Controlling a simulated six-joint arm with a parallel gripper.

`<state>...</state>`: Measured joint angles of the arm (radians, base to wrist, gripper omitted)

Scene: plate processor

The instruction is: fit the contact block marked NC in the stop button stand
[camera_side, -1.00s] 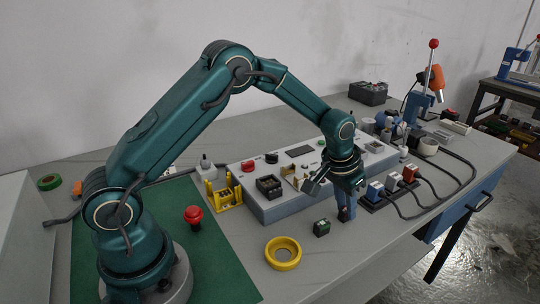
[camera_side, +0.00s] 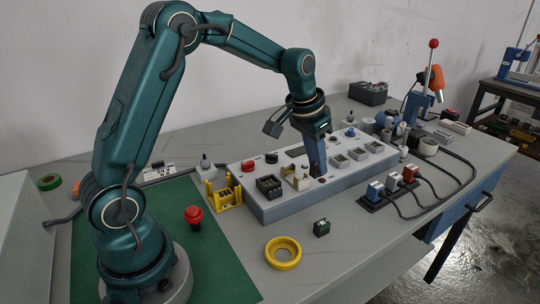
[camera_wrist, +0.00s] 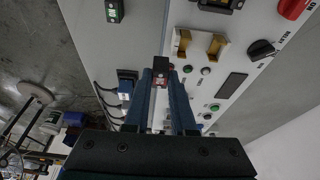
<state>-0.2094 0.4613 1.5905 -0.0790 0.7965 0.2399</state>
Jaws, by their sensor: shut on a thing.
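My gripper (camera_side: 318,172) is shut on a small dark contact block with a red label (camera_wrist: 161,72). The block sits between the fingertips in the wrist view; its marking is too small to read. In the side view the fingers point down at the front part of the grey panel box. A second dark block with a green label (camera_side: 322,228) lies on the bench; it also shows in the wrist view (camera_wrist: 115,10). A tan bracket with two uprights (camera_wrist: 200,46) stands on the panel beside the held block. A yellow stand (camera_side: 224,194) stands left of the panel. I cannot tell which is the stop button stand.
The grey panel box (camera_side: 275,212) carries several buttons, knobs and sockets. A red mushroom button (camera_side: 194,214) stands on the green mat. A yellow ring (camera_side: 283,254) lies in front. A row of coloured plugs (camera_side: 392,183) with cables is at right.

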